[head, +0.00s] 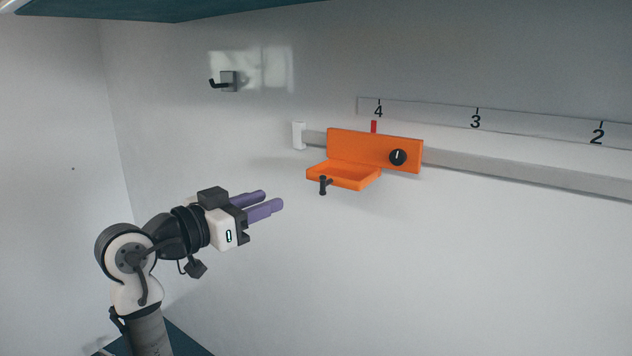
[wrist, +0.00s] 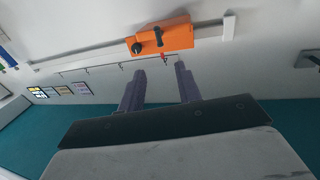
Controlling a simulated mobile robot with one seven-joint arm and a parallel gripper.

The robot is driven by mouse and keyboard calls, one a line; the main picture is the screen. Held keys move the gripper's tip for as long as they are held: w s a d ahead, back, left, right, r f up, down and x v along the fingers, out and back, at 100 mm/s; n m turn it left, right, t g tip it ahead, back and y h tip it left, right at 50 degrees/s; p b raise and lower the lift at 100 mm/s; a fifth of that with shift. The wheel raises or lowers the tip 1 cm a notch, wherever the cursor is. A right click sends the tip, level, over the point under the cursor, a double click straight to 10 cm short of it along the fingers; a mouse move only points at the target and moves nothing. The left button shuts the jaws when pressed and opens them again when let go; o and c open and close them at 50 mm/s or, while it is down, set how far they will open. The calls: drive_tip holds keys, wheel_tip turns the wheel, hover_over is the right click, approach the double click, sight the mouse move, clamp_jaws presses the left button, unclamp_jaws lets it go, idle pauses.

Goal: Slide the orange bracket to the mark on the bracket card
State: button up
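The orange bracket (head: 345,148) sits on a grey rail on the wall, near the rail's left end in the head view. It has a shallow tray, a black knob (head: 397,157) and a dark peg handle (head: 323,186) at the tray's front. Its red pointer (head: 374,127) stands just left of the 4 line on the scale. The bracket also shows in the wrist view (wrist: 178,36), beyond my fingertips. My gripper (head: 273,199) is open and empty, left of and below the bracket, apart from it; the finger gap shows in the wrist view (wrist: 160,69).
The rail (head: 530,175) runs right under the scale strip (head: 540,122), with a white end stop (head: 298,135) at its left. A wall hook (head: 228,81) is up left. Small cards (wrist: 62,90) hang at left in the wrist view; their writing is unreadable.

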drive_tip(key=p+x, duration=0.4)
drive_tip(key=x, duration=0.9)
drive_tip(key=shift+w+d, duration=0.15)
drive_tip(key=shift+d, duration=0.05)
clamp_jaws()
